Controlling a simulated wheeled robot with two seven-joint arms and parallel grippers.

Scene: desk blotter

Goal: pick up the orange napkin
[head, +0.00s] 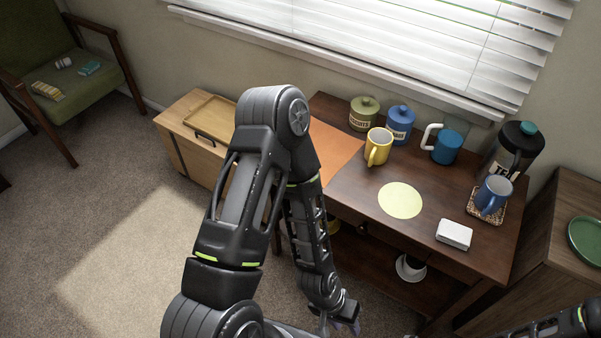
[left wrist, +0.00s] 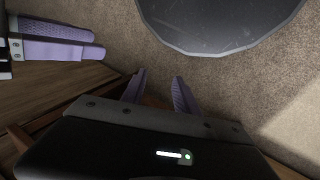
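The orange napkin (head: 334,150) lies flat on the left end of the dark wooden desk in the head view. My left arm crosses in front of it and hides its left part. My left gripper (head: 346,323) is low at the bottom of the head view, below the desk front and well away from the napkin. In the left wrist view its two purple fingers (left wrist: 159,84) stand apart with nothing between them. Purple fingers of my right gripper (left wrist: 62,40) show at the upper left of the left wrist view, overlapping, so their gap is unclear.
On the desk are a yellow mug (head: 378,148), green canister (head: 363,114), blue canister (head: 399,124), blue mug (head: 446,148), pale round mat (head: 400,200), white block (head: 454,235) and another blue mug (head: 493,193) on a coaster. A wooden tray (head: 212,115) sits left.

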